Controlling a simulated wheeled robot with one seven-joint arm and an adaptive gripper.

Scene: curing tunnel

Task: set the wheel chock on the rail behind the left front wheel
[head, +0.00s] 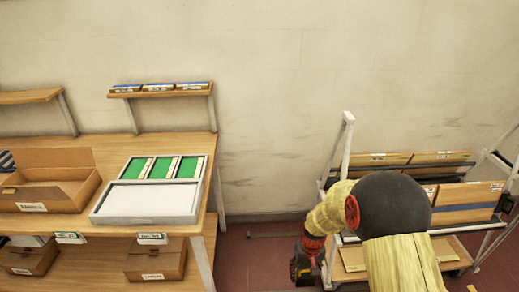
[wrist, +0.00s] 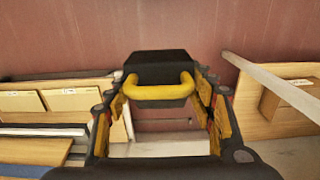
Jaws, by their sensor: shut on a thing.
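My gripper (head: 305,267) hangs low over the red floor, left of a wheeled cart (head: 347,130), with its fingers pointing down. In the wrist view my gripper (wrist: 165,88) is shut on the wheel chock (wrist: 160,64), a black block with a yellow loop handle (wrist: 160,92). The handle lies between the two fingers. The chock appears held above the floor. In the head view I cannot make out the chock apart from the dark gripper. My covered arm hides part of the cart. I cannot identify the left front wheel or the rail.
A wooden workbench (head: 206,222) stands at left with a white tray (head: 150,203) and an open cardboard box (head: 50,193). The cart carries flat cardboard boxes (head: 468,202). Red floor (head: 255,268) is open between bench and cart. A thin dark bar (head: 272,234) lies near the wall.

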